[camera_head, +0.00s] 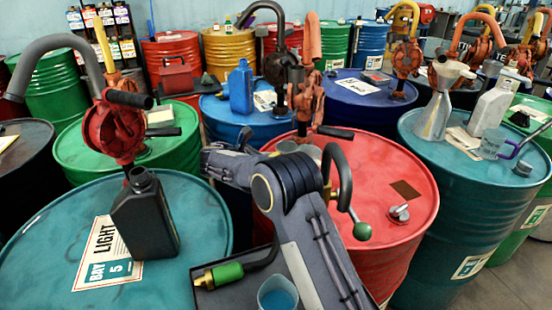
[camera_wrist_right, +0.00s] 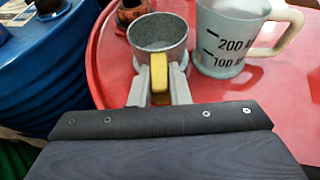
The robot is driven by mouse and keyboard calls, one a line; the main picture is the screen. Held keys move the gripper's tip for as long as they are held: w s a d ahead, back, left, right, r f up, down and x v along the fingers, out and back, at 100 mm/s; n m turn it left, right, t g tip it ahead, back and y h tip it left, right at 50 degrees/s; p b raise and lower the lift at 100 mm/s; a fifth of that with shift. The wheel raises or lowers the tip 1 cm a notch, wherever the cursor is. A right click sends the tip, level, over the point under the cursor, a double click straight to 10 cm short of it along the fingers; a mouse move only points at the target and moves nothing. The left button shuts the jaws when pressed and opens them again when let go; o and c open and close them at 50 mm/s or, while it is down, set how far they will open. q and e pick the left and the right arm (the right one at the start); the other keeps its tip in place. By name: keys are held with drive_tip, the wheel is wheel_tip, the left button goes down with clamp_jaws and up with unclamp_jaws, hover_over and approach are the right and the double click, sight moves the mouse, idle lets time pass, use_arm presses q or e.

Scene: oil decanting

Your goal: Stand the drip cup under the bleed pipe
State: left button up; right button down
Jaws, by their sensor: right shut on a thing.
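The drip cup, a small round grey metal cup (camera_wrist_right: 157,33) with a yellow handle (camera_wrist_right: 159,72), shows in the right wrist view over the red drum top (camera_wrist_right: 105,75). My right gripper (camera_wrist_right: 161,86) is shut on that handle; the cup looks upright and empty. I cannot tell whether it touches the drum. In the head view my arm hides most of this area. A dark curved pipe (camera_head: 341,165) with a green ball (camera_head: 362,231) near its lower end shows right of my arm. I cannot tell whether it is the bleed pipe. My left gripper is out of view.
A measuring jug (camera_wrist_right: 230,35) with a pale handle stands close right of the cup. The red pump (camera_head: 306,98) stands behind. A dark tray (camera_head: 200,285) near the front has a green and brass fitting (camera_head: 222,274) and a cup of blue liquid (camera_head: 278,294).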

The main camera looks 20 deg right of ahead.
drive_tip(key=x, duration=0.2)
drive_tip(key=shift+w+d, duration=0.1)
drive_tip(key=shift+d, duration=0.2)
drive_tip(key=shift+a+f, duration=0.1)
drive_tip(key=shift+f, duration=0.15)
drive_tip(key=shift+f, duration=0.2)
drive_tip(key=c, duration=1.4)
unclamp_jaws()
drive_tip(key=shift+o, duration=0.2)
drive_tip(key=shift+a+r, duration=0.25)
drive_tip(key=shift+r, duration=0.05)
drive_tip(key=v, duration=1.1)
drive_tip(key=shift+a+r, duration=0.15)
